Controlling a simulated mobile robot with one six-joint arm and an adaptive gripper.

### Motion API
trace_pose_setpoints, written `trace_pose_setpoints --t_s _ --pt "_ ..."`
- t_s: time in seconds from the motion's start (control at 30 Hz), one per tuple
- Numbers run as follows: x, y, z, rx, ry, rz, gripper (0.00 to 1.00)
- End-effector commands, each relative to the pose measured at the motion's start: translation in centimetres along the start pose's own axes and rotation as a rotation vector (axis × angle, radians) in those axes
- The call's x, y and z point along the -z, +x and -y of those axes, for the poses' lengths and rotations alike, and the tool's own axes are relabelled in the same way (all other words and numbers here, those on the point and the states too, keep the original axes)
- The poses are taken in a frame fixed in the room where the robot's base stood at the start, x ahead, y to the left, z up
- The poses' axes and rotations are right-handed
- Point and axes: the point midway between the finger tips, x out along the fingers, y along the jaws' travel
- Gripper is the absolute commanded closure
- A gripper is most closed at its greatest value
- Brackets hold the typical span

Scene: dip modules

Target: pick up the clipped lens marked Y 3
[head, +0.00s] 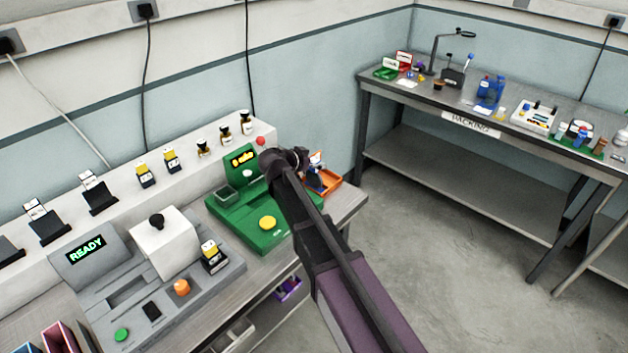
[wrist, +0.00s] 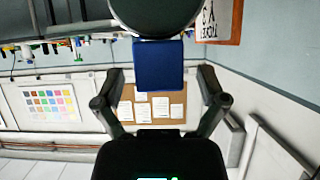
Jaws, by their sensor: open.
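In the wrist view, a blue block-like clip (wrist: 158,66) hangs below a dark round disc (wrist: 155,14), which looks like the clipped lens; I cannot read a Y 3 mark on it. My gripper (wrist: 160,80) is open, with the blue clip between its fingertips and a gap on each side. A white card with an orange-brown edge (wrist: 218,20) stands at the upper right, its letters partly cut off, including a Y. In the head view, my gripper (head: 313,178) is by the orange tray (head: 330,183), and my arm hides part of this spot.
A green device (head: 262,237) with a yellow button stands left of my arm. A grey station reading READY (head: 85,250) is further left. Small bottles and clipped items line the white ledge (head: 125,192). The packing table (head: 400,92) is across the floor at right.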

Motion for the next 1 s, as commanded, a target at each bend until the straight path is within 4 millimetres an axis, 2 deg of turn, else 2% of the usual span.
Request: trace_pose_setpoints --t_s 0.3,0.37,0.6,0.63,1.0 --pt "0.00 -0.02 -0.01 0.000 0.000 0.000 0.09" --pt "0.00 -0.02 -0.01 0.000 0.000 0.000 0.23" --pt "-0.01 -0.02 -0.01 0.000 0.000 0.000 0.95" --pt "-0.01 -0.02 -0.01 0.000 0.000 0.000 1.00" --pt "0.08 -0.07 -0.01 0.000 0.000 0.000 1.00"
